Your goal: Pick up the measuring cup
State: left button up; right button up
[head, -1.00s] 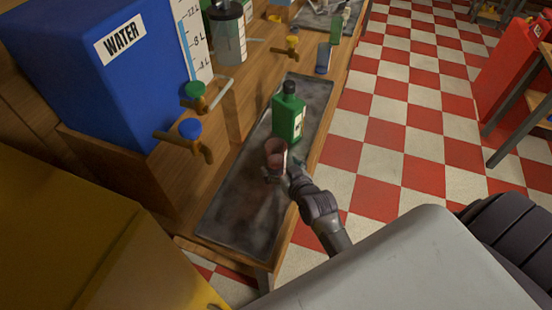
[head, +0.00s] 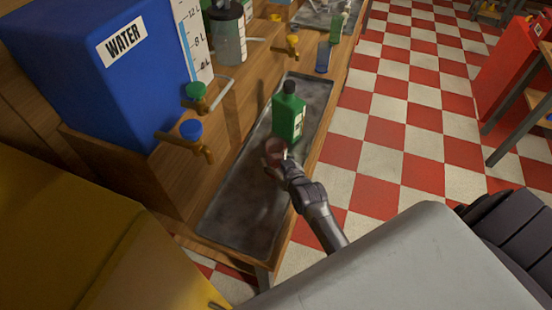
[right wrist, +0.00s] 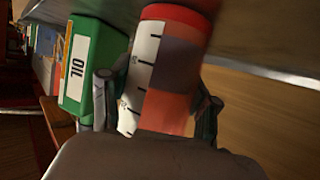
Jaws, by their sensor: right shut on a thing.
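The measuring cup (head: 275,150) is a reddish, see-through cup at the middle of the head view, over the dark tray and just in front of the green bottle. My right gripper (head: 284,168) is shut on it. In the right wrist view the cup (right wrist: 172,75) shows a red rim and a white strip with black scale marks. The fingers of my right gripper (right wrist: 158,105) are on both sides of it. I cannot tell whether the cup's base touches the tray. My left gripper is not in view.
The green oil bottle (head: 288,115) stands on the dark tray (head: 240,215) close behind the cup. A blue WATER tank (head: 95,80) with taps (head: 190,130) is to the left. A small blue container (head: 323,57) stands farther back. The checkered floor to the right is open.

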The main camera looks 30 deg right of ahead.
aim_at(276, 152)
jog(key=shift+c, duration=0.7)
jog(key=shift+r, duration=0.15)
notch_tip(276, 152, up, 4)
jog(key=shift+r+b, duration=0.1)
jog(key=shift+b, duration=0.2)
jog(key=s+d+r+p, duration=0.3)
jog(key=d+r, duration=0.8)
jog(key=shift+s+r, duration=0.3)
jog(key=shift+s, duration=0.05)
